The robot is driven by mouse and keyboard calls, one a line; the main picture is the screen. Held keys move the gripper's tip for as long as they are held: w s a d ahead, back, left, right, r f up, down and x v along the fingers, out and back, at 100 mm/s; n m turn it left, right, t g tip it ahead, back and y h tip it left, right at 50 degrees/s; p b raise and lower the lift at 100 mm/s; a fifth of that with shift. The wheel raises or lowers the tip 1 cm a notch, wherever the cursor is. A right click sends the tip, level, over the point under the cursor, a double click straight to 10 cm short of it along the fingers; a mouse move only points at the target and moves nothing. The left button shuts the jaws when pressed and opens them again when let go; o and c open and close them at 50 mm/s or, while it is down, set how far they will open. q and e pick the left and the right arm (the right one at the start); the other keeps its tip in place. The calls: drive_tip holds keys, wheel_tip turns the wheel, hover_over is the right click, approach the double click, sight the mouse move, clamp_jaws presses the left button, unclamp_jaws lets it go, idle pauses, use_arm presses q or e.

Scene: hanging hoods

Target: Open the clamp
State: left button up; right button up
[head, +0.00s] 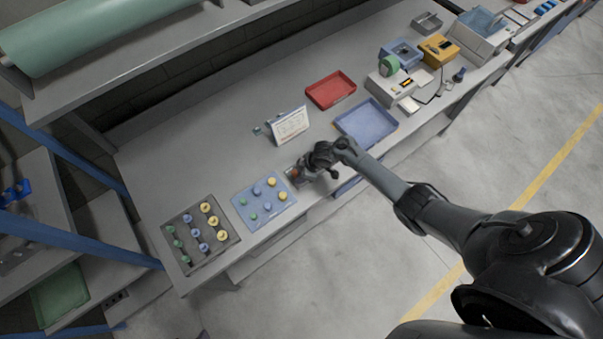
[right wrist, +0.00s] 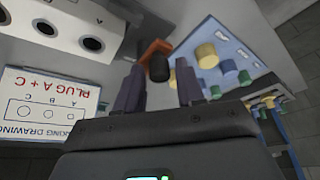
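The clamp shows in the right wrist view as an orange lever (right wrist: 156,45) with a black rounded tip (right wrist: 159,68). It stands beside a white block (right wrist: 75,28) with dark round holes. In the head view a bit of the orange part (head: 293,172) shows at the left of my right gripper (head: 308,167), which hides most of the clamp and block. In the right wrist view the two fingers of my right gripper (right wrist: 160,88) are spread apart. The black tip appears beyond and between them; I cannot tell whether they touch it. My left gripper is not in view.
A blue mat (head: 246,213) with several coloured plugs and a dark plug tray (head: 172,258) lie left of the gripper. A drawing card (head: 290,125) stands behind. A red tray (head: 330,90) and blue tray (head: 365,122) lie right. The left rear bench is clear.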

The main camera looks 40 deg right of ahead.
drive_tip(key=shift+o, duration=0.8)
drive_tip(key=shift+r, duration=0.1)
drive_tip(key=p+v, duration=0.1)
drive_tip(key=v, duration=0.9)
drive_tip(key=shift+r+p, duration=0.3)
drive_tip(key=shift+p, duration=0.1)
drive_tip(key=shift+s+d, duration=0.1)
